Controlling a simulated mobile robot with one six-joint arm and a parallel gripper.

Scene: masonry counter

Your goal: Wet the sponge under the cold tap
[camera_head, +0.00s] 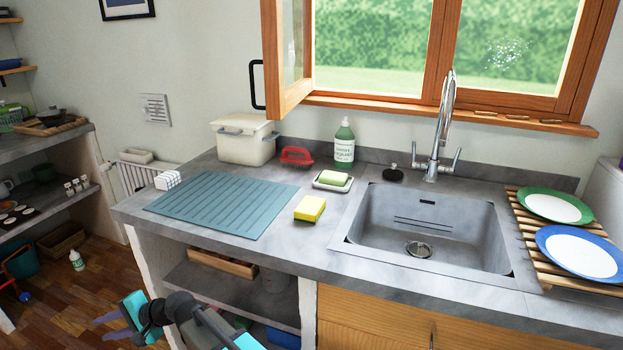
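A yellow sponge (310,208) lies on the counter left of the sink (377,212). A chrome tap (446,105) with a tall curved spout stands behind the sink. It has a left lever (414,156) and a right lever (456,160); I cannot tell which is cold. No water stream is visible. The basin looks empty, with a round drain (418,249). My gripper (106,327) is low at the left, in front of the counter and far from the sponge. Its two fingers look apart, with nothing between them.
A soap dish (318,184) with a pale green bar, a green bottle (344,143) and a red-handled brush (297,156) stand behind the sponge. A blue ribbed mat (222,203) lies left. A wooden rack (530,238) with plates is right of the sink. An open window (287,60) hangs above.

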